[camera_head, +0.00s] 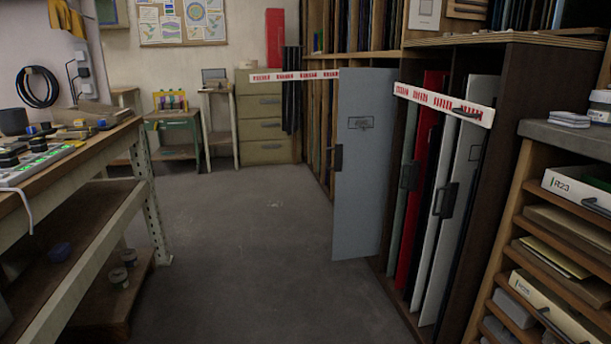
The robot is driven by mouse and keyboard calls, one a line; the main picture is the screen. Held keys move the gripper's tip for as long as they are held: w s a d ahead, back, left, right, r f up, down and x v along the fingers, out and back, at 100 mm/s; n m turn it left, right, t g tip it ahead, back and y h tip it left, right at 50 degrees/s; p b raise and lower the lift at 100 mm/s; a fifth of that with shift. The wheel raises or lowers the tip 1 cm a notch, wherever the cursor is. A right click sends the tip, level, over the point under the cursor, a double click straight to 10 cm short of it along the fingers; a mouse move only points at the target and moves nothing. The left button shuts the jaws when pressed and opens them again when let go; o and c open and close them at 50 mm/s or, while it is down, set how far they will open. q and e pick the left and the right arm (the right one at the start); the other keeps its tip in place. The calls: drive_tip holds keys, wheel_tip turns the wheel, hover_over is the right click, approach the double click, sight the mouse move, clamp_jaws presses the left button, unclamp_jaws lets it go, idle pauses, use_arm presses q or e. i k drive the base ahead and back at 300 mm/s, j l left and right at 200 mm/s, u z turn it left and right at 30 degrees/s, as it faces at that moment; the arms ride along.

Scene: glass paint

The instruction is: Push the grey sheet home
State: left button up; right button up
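The grey sheet (371,190) stands upright at the sheet rack (490,180), right of centre in the head view. It juts out of the rack to the left, into the aisle. A dark handle (338,158) sits on its left edge and a small dark-framed label (360,123) on its face. Its far edge inside the rack is hidden. Beside it, a grey-green sheet, a red sheet (419,180) and white sheets (437,205) stand inside the rack. Neither of my grippers is in view.
A red-and-white striped bar (445,103) crosses the rack front; another (294,75) reaches left behind the grey sheet. A workbench (95,210) lines the left and a drawer shelf (560,240) the right. The floor (255,255) between is clear.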

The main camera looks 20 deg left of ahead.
sight(361, 186)
drive_tip(key=u, duration=0.25)
drive_tip(key=i+j+u, duration=0.45)
drive_tip(key=i, duration=0.3)
drive_tip(key=i+j+u, duration=0.2)
drive_tip(key=i, duration=0.7)
drive_tip(key=i+j+u, duration=0.1)
drive_tip(key=i+u, duration=0.15)
drive_tip(key=i, duration=0.65)
drive_tip(key=i+j+z, duration=0.1)
drive_tip(key=i+z, duration=0.4)
drive_tip(key=i+j+z, duration=0.25)
drive_tip(key=z, duration=0.25)
drive_tip(key=i+j+z, duration=0.75)
drive_tip(key=j+z, duration=0.25)
drive_tip(key=i+j+z, duration=0.15)
drive_tip(key=j+z, duration=0.35)
drive_tip(key=i+j+z, duration=0.25)
drive_tip(key=i, duration=0.15)
drive_tip(key=i+j+z, duration=0.25)
drive_tip(key=i, duration=0.15)
